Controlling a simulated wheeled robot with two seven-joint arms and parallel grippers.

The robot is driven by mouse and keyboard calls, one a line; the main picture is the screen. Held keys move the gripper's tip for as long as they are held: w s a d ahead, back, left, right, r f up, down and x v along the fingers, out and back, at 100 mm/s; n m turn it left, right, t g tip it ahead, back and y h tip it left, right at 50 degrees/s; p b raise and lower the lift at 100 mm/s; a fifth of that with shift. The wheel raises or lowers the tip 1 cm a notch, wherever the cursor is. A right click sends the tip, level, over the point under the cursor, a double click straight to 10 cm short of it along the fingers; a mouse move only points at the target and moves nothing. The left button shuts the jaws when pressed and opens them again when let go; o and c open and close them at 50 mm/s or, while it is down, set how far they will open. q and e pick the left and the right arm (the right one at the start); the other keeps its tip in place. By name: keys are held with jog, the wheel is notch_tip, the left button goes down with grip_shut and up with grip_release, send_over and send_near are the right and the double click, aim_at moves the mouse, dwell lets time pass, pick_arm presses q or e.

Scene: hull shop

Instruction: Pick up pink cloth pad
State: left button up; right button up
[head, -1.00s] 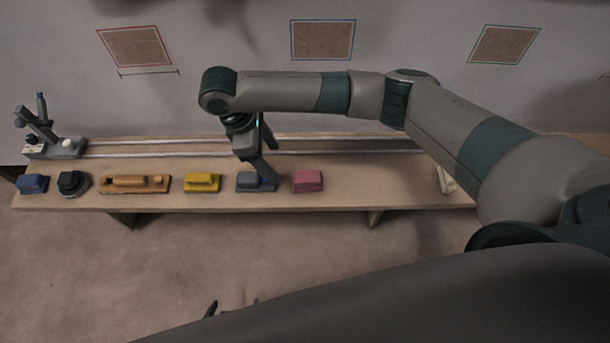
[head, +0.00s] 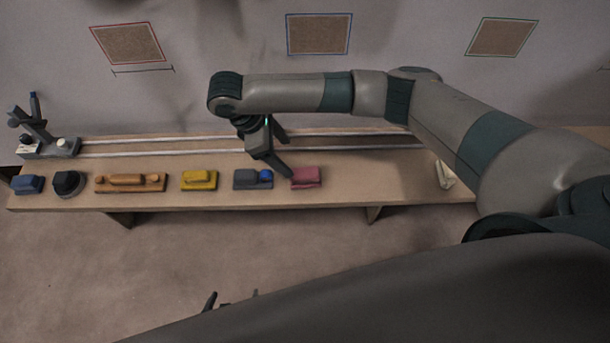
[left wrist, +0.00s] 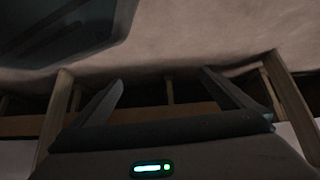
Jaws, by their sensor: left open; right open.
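The pink cloth pad (head: 308,179) lies on the bench near its front edge, at the right end of the row. My right gripper (head: 287,154) is open and empty above the bench. One of its fingers reaches down close to the pad's upper left edge; I cannot tell whether it touches. My left gripper (head: 232,297) shows only as dark fingertips low in the head view, in front of the bench and mostly hidden by my own arm. In the left wrist view its open fingers (left wrist: 160,76) hold nothing, and the pad is not seen there.
A grey block with a blue knob (head: 245,181) sits just left of the pad. Further left are a yellow block (head: 199,181), an orange-brown plane-like tool (head: 130,183), a black item (head: 67,184) and a blue block (head: 27,184). Rails (head: 165,148) run behind.

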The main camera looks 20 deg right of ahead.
aim_at(303, 173)
jog(key=x, duration=0.7)
jog(key=shift+d+f+p, duration=0.15)
jog(key=shift+f+p, duration=0.05)
jog(key=shift+p, duration=0.2)
pick_arm(q)
jog(key=s, duration=0.1)
jog(key=s+a+f, duration=0.1)
jog(key=shift+s+a+f+g, duration=0.15)
jog(key=shift+s+g, duration=0.2)
jog(key=shift+g, duration=0.05)
pick_arm(e)
jog(key=shift+f, duration=0.1)
jog(key=shift+s+d+f, duration=0.15)
jog(key=shift+d+f, duration=0.15)
jog(key=shift+f, duration=0.25)
jog(key=p+x, duration=0.1)
jog(key=x, duration=0.2)
jog(key=shift+d+f, duration=0.2)
jog(key=shift+f, duration=0.25)
pick_arm(q)
jog(key=s, duration=0.1)
jog(key=s+f, duration=0.1)
jog(key=s+a+g, duration=0.1)
jog(key=shift+s+f+y, duration=0.15)
jog(key=shift+s+y, duration=0.05)
jog(key=shift+y, duration=0.1)
jog(key=shift+w, duration=0.2)
